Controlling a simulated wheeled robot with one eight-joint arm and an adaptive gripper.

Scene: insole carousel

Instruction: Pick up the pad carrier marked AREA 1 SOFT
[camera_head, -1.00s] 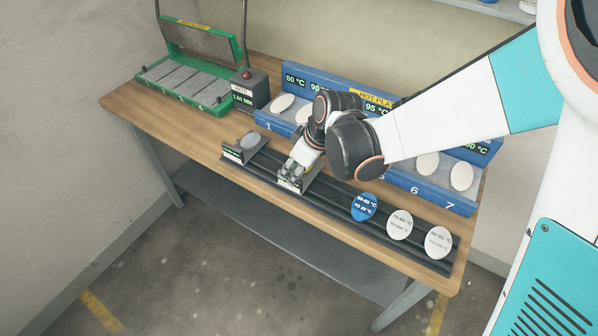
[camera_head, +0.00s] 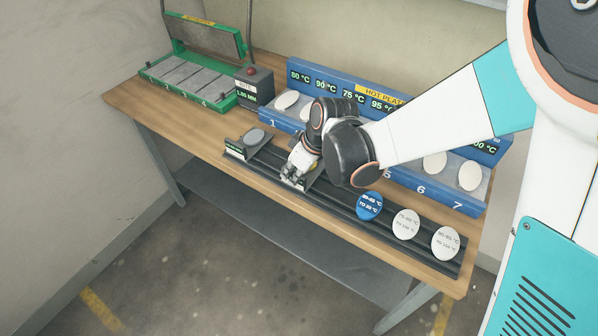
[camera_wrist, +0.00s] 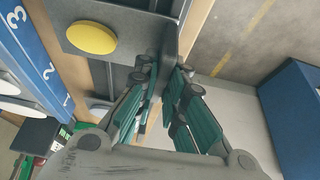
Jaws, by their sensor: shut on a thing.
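My gripper (camera_head: 294,174) is at the dark rack (camera_head: 333,203) near the table's front edge, shut on a grey pad carrier (camera_head: 308,184). In the wrist view, the fingers (camera_wrist: 170,70) close on the upright end plate of this carrier (camera_wrist: 130,48), which bears a round yellow pad (camera_wrist: 91,38). Its label is partly covered by the fingers and I cannot read it. I cannot tell whether the carrier touches the rack. A second pad carrier (camera_head: 236,151) with a grey pad stands to the left on the rack; its label is too small to read.
One blue disc (camera_head: 369,206) and two white discs (camera_head: 406,224) stand on the rack to the right. Behind is the blue hot plate row (camera_head: 425,192) with white pads. A green press (camera_head: 205,100) and a dark box (camera_head: 254,88) with a red button stand at the back left.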

